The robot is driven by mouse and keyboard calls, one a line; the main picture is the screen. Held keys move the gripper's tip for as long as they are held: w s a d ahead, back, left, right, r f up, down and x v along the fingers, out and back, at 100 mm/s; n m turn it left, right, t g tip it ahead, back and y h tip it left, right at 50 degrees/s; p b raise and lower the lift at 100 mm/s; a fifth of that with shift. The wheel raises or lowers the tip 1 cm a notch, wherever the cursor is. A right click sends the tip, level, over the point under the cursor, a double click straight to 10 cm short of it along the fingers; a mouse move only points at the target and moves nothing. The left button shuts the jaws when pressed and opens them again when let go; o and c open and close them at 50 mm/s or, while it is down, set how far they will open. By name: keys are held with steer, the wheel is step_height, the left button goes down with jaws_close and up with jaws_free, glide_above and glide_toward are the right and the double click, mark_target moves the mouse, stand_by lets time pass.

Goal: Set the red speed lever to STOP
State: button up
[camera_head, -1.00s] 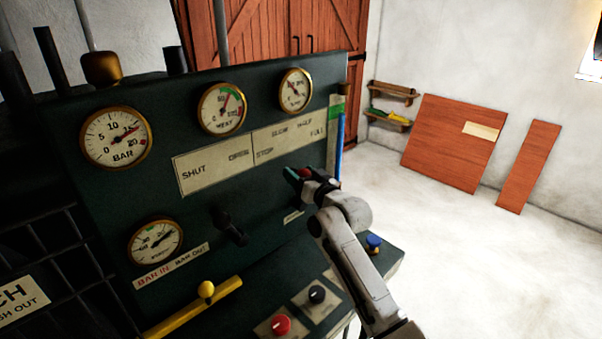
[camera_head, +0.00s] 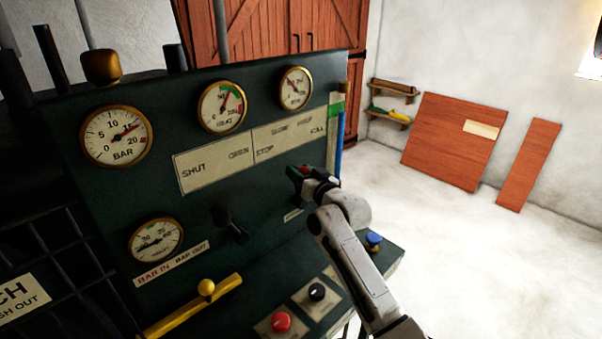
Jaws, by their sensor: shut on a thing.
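The red speed lever (camera_head: 305,170) shows only as a small red patch at my gripper (camera_head: 299,175). My gripper is shut on it, and my gripper and wrist hide the rest of the lever. The cream scale plate (camera_head: 285,151) above it reads STOP at its left end, then SLOW, HALF and FULL towards the right. The lever's red end is below the plate, under the HALF to FULL side, well right of the STOP word.
A black lever (camera_head: 230,225) stands left of my gripper. A yellow bar with a ball knob (camera_head: 207,288), a red knob (camera_head: 281,322), a black knob (camera_head: 317,292) and a blue knob (camera_head: 373,241) are lower down. A blue tube (camera_head: 340,145) is close on the right.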

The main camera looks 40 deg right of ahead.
steer(key=shift+a+f+n+b, duration=0.3)
steer(key=shift+a+f+b, duration=0.15)
steer(key=shift+b, duration=0.3)
jaws_close()
steer(key=shift+s+a+f+n+t+b, duration=0.15)
steer(key=shift+a+f+n+b, duration=0.15)
steer(key=shift+a+n+b, duration=0.65)
steer(key=shift+w+a+f+n+t+b, duration=0.15)
steer(key=shift+a+f+n+b, duration=0.35)
steer(key=shift+b, duration=0.65)
steer(key=shift+s+a+f+n+t+b, duration=0.1)
steer(key=shift+a+f+n+t+b, duration=0.1)
steer(key=shift+a+n+b, duration=0.8)
steer(key=o, duration=1.3)
jaws_free()
steer(key=shift+r, duration=0.1)
steer(key=shift+s, duration=0.1)
steer(key=s, duration=0.3)
steer(key=s+a+b, duration=0.1)
steer(key=s, duration=0.3)
steer(key=s+f+b, duration=0.1)
steer(key=s, duration=0.2)
steer(key=shift+s+a, duration=0.25)
